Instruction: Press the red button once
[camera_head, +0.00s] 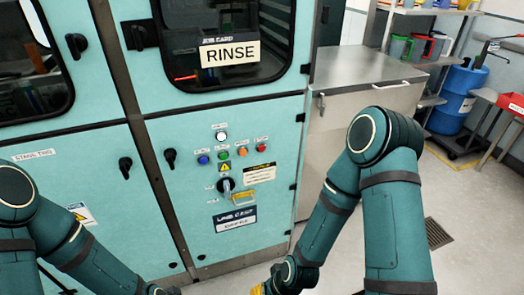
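The red button (262,148) is a small round button at the right end of a row of coloured buttons on the teal cabinet's control panel, under a small label. Both my arms reach down to the bottom edge of the head view. My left arm ends near the bottom, left of centre, and my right arm ends near the bottom centre with a small yellow part at its tip. The fingers of both grippers are cut off by the frame. Both arm ends are well below the red button and apart from it.
Blue (203,160), green (223,155) and orange (242,152) buttons sit left of the red one, with a white button (221,136) above. A rotary switch (226,184) protrudes below. A job card reading RINSE (231,53) is on the window. A steel-topped cabinet (358,66) stands right.

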